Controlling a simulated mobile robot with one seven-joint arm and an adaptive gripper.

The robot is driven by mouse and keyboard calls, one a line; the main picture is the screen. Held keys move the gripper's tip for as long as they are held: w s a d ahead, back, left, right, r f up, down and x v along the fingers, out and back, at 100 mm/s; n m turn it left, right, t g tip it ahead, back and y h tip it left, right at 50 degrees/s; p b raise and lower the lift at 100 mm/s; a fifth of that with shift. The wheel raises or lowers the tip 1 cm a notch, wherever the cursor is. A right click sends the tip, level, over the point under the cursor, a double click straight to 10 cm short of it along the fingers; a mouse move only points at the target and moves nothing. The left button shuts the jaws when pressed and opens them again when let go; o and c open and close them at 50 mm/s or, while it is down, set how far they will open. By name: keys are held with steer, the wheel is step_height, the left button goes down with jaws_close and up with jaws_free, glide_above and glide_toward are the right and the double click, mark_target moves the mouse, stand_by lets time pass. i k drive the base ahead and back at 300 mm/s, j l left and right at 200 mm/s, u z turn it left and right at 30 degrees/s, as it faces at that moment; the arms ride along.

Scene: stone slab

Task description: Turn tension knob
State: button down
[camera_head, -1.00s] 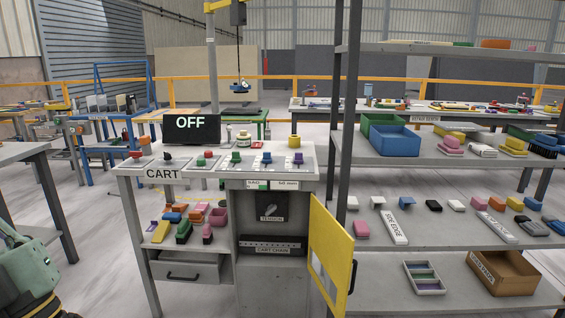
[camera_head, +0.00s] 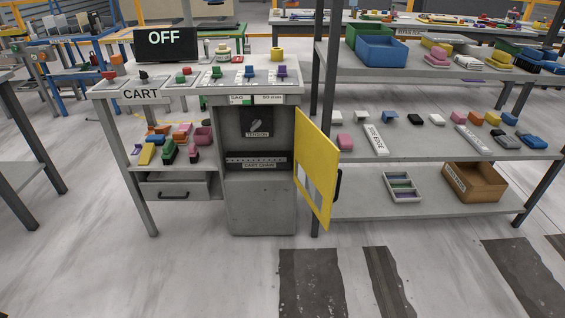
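The tension knob (camera_head: 256,120) is a small grey pointer on a dark panel labelled TENSION (camera_head: 257,134). It sits in the open cabinet bay of the cart station and its pointer is slanted. The yellow cabinet door (camera_head: 317,168) is swung open to the right of the bay, with a dark handle on its outer edge. Below the knob is a dark strip labelled CART CHAIN (camera_head: 258,161). My gripper is not seen in the current view.
The cart bench (camera_head: 130,93) carries several coloured knobs and a black OFF display (camera_head: 166,44). Coloured blocks lie on its lower shelf above a drawer (camera_head: 180,188). A grey shelf rack (camera_head: 440,206) stands at right. The floor in front is clear, with dark flat strips (camera_head: 312,283).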

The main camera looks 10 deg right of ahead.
mark_target(256, 124)
steer(key=i+l+u, duration=0.25)
steer(key=l+u, duration=0.55)
steer(key=i+l+u, duration=0.15)
steer(key=l, duration=0.5)
steer(key=l+u, duration=0.15)
steer(key=l, duration=1.45)
steer(key=i+l, duration=0.15)
steer(key=l, duration=0.85)
